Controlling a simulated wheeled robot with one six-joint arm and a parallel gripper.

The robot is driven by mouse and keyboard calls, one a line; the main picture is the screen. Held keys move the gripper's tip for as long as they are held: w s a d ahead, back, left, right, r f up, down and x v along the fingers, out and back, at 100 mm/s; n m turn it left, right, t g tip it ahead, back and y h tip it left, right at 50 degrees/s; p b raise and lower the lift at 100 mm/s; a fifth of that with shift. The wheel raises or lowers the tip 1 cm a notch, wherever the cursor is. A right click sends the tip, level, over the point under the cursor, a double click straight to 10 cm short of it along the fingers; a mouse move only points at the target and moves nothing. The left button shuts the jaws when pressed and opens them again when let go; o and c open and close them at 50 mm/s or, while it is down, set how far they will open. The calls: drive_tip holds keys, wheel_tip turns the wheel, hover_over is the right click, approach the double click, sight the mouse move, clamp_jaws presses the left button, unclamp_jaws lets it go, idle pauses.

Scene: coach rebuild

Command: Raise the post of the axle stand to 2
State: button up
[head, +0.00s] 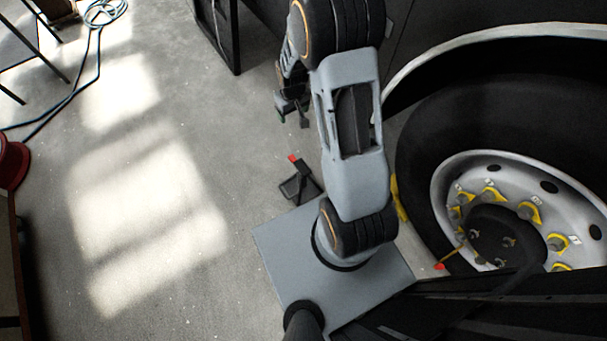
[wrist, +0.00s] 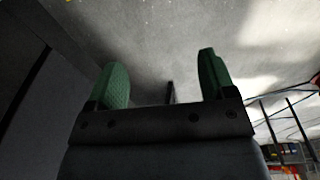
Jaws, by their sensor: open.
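My gripper (head: 293,117) is in the upper middle of the head view, above the bare floor and apart from anything there. In the wrist view its two green-padded fingers (wrist: 162,62) stand wide apart with nothing gripped. A small dark frame with a red tip (head: 302,186) stands on the floor beside my base in the head view. It may be the axle stand, but its post and any marks are too small to read. A thin dark upright (wrist: 171,92) shows between the fingers in the wrist view, partly hidden by the gripper body; I cannot tell what it belongs to.
A large coach wheel (head: 450,180) with yellow nut markers fills the right side. A black frame (head: 236,55) stands at the top. A blue hose (head: 82,88) and a red reel (head: 12,163) are at the left. The sunlit floor (head: 150,200) between is clear.

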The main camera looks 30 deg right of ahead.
drive_tip(key=g+b, duration=0.1)
drive_tip(key=b, duration=0.5)
approach(303, 168)
wheel_tip(303, 168, down, 9)
drive_tip(key=b, duration=0.3)
drive_tip(key=shift+d+f+b, duration=0.1)
drive_tip(key=shift+b, duration=0.25)
drive_tip(key=shift+c, duration=0.4)
